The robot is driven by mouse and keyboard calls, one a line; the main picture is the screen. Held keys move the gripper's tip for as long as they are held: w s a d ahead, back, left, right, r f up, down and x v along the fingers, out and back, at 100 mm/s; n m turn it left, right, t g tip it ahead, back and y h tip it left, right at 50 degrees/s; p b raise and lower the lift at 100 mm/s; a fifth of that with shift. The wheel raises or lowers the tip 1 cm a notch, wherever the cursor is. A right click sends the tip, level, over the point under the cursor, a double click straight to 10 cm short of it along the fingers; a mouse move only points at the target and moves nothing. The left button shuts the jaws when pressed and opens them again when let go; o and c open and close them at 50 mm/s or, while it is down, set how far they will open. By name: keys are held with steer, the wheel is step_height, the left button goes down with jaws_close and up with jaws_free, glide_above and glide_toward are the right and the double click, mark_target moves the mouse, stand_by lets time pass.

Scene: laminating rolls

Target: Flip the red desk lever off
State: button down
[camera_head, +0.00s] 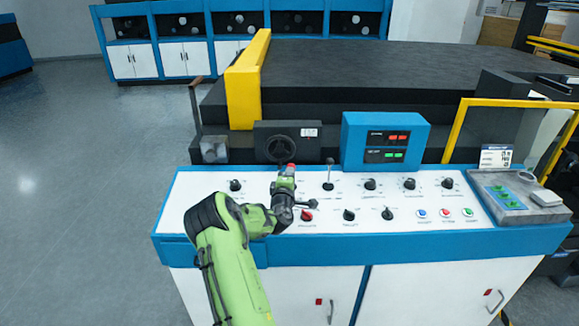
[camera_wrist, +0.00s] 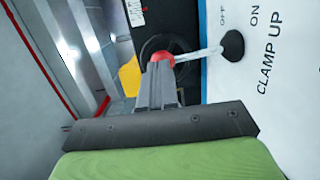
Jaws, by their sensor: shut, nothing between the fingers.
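The red desk lever shows in the wrist view as a red ball knob (camera_wrist: 160,58) on a pale shaft that runs to a black base (camera_wrist: 232,45). The desk by the base is printed ON, OFF and CLAMP UP. My gripper's fingers (camera_wrist: 158,75) are shut and empty, with their tips right at the red knob; I cannot tell whether they touch it. In the head view the red knob (camera_head: 291,168) shows just past my gripper (camera_head: 287,175), which hides the shaft and base.
The white-topped desk (camera_head: 262,248) with blue edges carries several black dials and a black-knobbed lever (camera_head: 330,162) to the right. A blue display box (camera_head: 386,141) and a black handwheel (camera_head: 279,149) stand behind. Open floor (camera_head: 90,150) lies to the left.

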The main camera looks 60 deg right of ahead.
mark_target(290, 164)
steer(key=d+y+p, duration=0.1)
steer(key=p, duration=0.1)
steer(key=w+r+y+p, duration=0.1)
steer(key=p, duration=0.2)
steer(key=d+g+y+p, duration=0.1)
steer(key=p, duration=0.1)
steer(key=shift+w+d+r+p, duration=0.15)
steer(key=shift+d+r+p, duration=0.15)
steer(key=shift+d+p, duration=0.1)
steer(key=shift+w+d, duration=0.15)
steer(key=shift+d, duration=0.1)
steer(key=shift+w, duration=0.1)
steer(key=shift+d+r, duration=0.1)
steer(key=shift+r, duration=0.05)
steer(key=shift+w, duration=0.1)
